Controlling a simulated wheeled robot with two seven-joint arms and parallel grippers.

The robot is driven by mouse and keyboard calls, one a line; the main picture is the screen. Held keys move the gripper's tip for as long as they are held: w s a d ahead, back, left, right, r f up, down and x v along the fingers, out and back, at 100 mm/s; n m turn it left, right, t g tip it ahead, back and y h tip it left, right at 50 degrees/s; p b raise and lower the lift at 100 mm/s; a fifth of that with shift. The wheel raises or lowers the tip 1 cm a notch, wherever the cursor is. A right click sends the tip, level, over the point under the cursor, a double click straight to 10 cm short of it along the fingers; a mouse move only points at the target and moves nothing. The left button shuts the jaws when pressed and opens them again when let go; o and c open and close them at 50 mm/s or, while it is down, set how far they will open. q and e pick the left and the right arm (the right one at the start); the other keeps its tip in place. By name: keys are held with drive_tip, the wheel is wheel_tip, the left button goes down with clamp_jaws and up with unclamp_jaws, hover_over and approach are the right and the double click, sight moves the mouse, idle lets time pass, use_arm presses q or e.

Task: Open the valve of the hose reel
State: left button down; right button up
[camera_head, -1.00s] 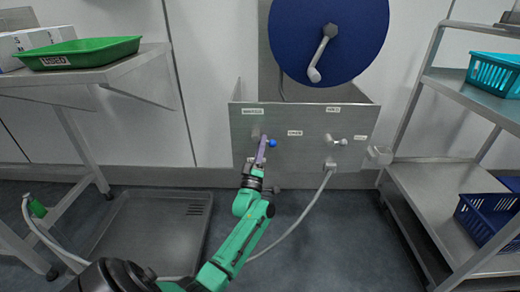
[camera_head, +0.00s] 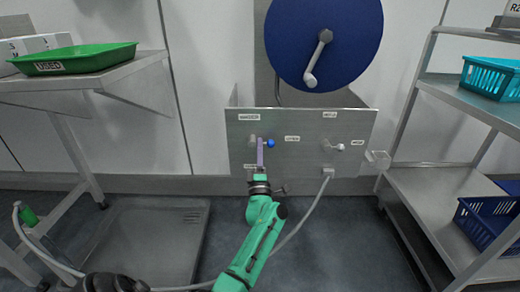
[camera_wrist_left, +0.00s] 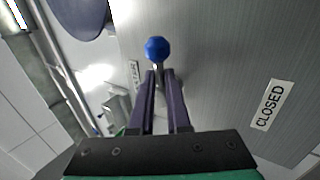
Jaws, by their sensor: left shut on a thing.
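The hose reel (camera_head: 345,40) is a large blue disc with a grey crank above a grey metal panel (camera_head: 300,165). On the panel's left is a valve with a blue ball knob (camera_head: 271,143), pointing right towards a small label (camera_head: 292,138). My left gripper (camera_head: 260,143) has its purple fingers shut on the valve lever, just beside the knob. In the left wrist view the blue knob (camera_wrist_left: 157,49) shows just past the fingertips (camera_wrist_left: 160,75); the fingers partly hide the lever. A CLOSED label (camera_wrist_left: 273,105) is at the right there. My right gripper is not in view.
A second, pale-knobbed valve (camera_head: 340,147) sits on the panel's right, with a grey hose (camera_head: 313,208) below it. A shelf rack (camera_head: 430,185) with blue baskets stands right. A table (camera_head: 120,72) with a green tray (camera_head: 75,58) stands left. A floor tray (camera_head: 150,240) lies below.

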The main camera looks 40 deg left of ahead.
use_arm(q)
drive_tip(key=c, duration=0.9)
unclamp_jaws()
drive_tip(key=p+v, duration=0.1)
drive_tip(key=v, duration=1.3)
drive_tip(key=shift+s+f+p, duration=0.2)
drive_tip(key=shift+p, duration=0.15)
drive_tip(key=shift+d, duration=0.15)
